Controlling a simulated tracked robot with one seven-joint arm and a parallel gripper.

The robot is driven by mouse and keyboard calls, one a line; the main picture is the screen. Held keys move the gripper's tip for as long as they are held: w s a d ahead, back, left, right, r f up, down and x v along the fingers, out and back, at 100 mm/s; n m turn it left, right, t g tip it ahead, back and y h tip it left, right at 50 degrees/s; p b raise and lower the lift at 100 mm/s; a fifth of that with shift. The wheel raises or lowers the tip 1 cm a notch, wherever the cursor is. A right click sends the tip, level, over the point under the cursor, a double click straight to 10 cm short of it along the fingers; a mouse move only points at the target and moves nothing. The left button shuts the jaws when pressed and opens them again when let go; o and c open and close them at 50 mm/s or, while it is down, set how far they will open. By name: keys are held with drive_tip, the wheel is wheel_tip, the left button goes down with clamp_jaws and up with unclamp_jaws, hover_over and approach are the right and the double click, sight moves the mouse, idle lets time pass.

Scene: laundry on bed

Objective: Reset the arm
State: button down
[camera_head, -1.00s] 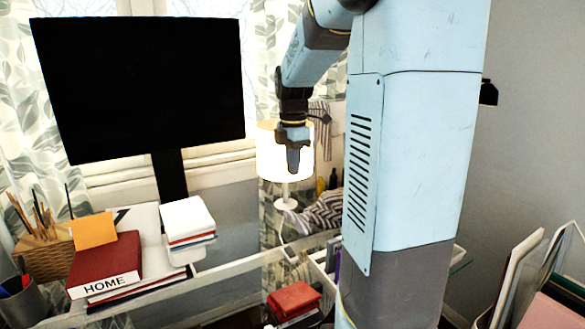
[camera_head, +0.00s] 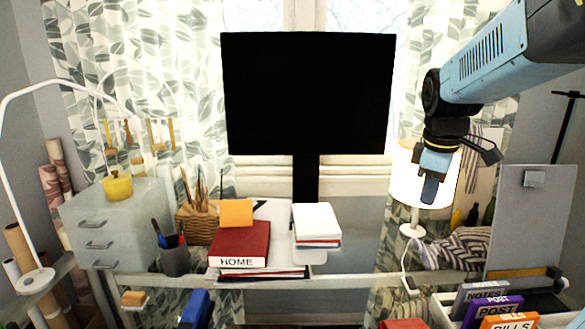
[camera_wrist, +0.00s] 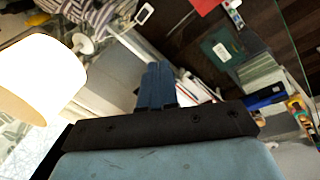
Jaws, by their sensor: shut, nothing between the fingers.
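My gripper (camera_head: 430,188) hangs from the blue arm at the right of the head view, pointing down in front of the lit lamp (camera_head: 412,205). Its fingers are together with nothing between them. In the wrist view my gripper (camera_wrist: 156,82) also shows shut and empty, above the desk area, with the lamp shade (camera_wrist: 38,78) to its left. No contact with anything is visible.
A black monitor (camera_head: 307,95) stands mid-desk. A red HOME book (camera_head: 240,245), a pen cup (camera_head: 175,260) and grey drawers (camera_head: 118,222) are to its left. Striped cloth (camera_head: 462,250) and a file box with labelled folders (camera_head: 495,305) are at right.

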drive_tip(key=s+a+m+t, duration=0.3)
drive_tip(key=s+a+m, duration=0.1)
drive_tip(key=s+m, duration=0.6)
drive_tip(key=shift+s+a+m+y, duration=0.4)
drive_tip(key=shift+s, duration=0.8)
drive_tip(key=shift+f, duration=0.1)
